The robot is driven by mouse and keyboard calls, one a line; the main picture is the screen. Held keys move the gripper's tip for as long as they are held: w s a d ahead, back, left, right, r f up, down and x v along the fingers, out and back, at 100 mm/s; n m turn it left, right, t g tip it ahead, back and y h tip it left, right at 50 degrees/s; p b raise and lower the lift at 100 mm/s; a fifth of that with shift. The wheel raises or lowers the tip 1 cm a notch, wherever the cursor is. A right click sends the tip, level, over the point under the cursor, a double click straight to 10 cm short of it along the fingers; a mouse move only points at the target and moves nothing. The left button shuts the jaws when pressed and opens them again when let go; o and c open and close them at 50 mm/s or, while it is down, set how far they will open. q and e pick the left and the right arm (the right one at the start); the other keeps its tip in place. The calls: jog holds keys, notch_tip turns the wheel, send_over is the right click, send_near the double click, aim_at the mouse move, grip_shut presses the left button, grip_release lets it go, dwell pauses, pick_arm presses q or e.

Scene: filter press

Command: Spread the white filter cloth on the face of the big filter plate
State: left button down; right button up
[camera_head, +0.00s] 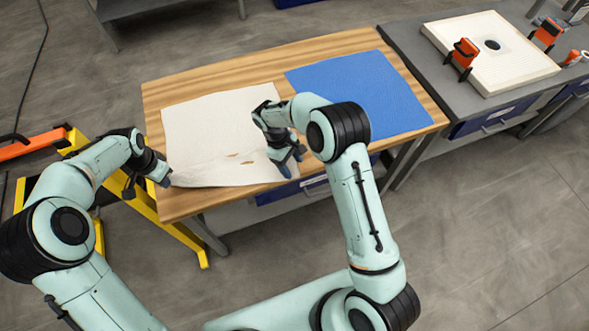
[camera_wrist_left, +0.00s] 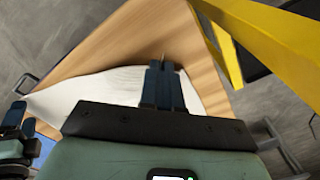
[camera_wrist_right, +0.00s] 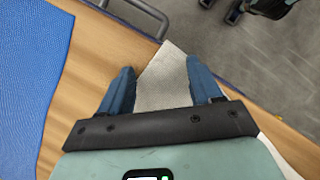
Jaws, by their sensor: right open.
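The white filter cloth (camera_head: 212,120) lies on the left part of the wooden table. Its near edge is creased, with small brown patches showing. My left gripper (camera_head: 166,181) is at the cloth's near left corner. In the left wrist view its fingers (camera_wrist_left: 165,85) are together on the cloth corner (camera_wrist_left: 125,82). My right gripper (camera_head: 288,165) is open above the near right corner. In the right wrist view that corner (camera_wrist_right: 166,80) shows between the spread fingers. The big filter plate (camera_head: 515,65) is a cream square with a dark central hole, lying on the grey bench at upper right.
A blue cloth (camera_head: 360,92) lies on the right part of the wooden table (camera_head: 160,95). Orange clamps (camera_head: 464,53) stand at the plate's edges on the grey bench (camera_head: 405,45). A yellow frame (camera_head: 185,238) stands at the table's left.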

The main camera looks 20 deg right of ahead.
jog(key=shift+f, duration=0.1)
jog(key=shift+s+f, duration=0.1)
jog(key=shift+s, duration=0.05)
grip_shut()
dwell(0.3)
jog(key=shift+r, duration=2.6)
